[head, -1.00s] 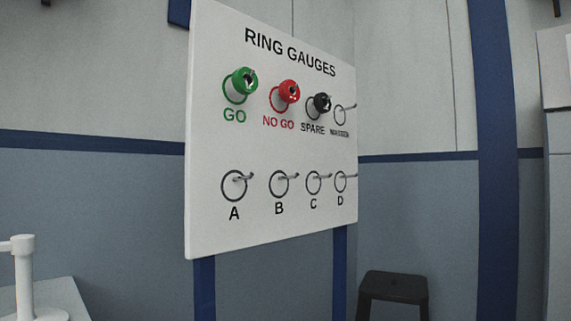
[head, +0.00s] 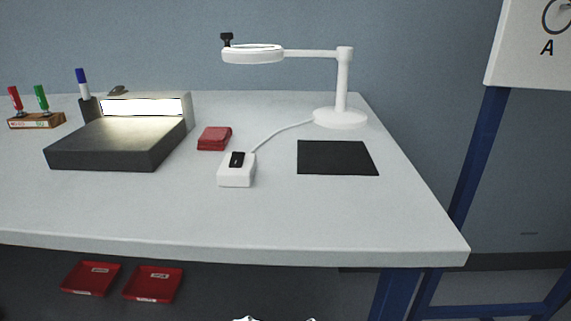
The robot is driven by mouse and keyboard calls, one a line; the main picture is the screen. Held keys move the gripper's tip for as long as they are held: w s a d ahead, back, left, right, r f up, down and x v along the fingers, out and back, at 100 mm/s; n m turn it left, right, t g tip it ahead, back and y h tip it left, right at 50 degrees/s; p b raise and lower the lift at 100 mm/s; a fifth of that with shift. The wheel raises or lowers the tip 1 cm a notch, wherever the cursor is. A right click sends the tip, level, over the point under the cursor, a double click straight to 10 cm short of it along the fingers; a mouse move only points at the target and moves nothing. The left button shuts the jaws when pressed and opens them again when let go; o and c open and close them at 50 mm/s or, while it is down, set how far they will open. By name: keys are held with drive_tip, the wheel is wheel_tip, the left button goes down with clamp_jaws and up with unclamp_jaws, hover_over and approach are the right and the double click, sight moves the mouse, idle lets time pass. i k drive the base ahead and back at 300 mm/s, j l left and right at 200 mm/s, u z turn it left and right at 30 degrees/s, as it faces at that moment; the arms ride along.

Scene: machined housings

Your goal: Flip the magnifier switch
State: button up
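The magnifier switch is a black rocker (head: 237,159) on a small white box (head: 236,178) on the table. A white cord runs from the box to the base of the magnifier lamp. The magnifier (head: 252,54) is a white ring head on a horizontal arm and an upright post (head: 343,85), with a round base. The rocker's exact tilt is too small to tell, and no light is clearly seen from the ring. Only pale slivers, likely part of my arm, show at the bottom edge. My gripper's fingers are not seen, and nothing touches the switch.
Red trays (head: 153,284) sit below. The tabletop in front of the switch is clear.

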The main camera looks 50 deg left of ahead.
sight(237, 159)
drive_tip(key=u, duration=2.25)
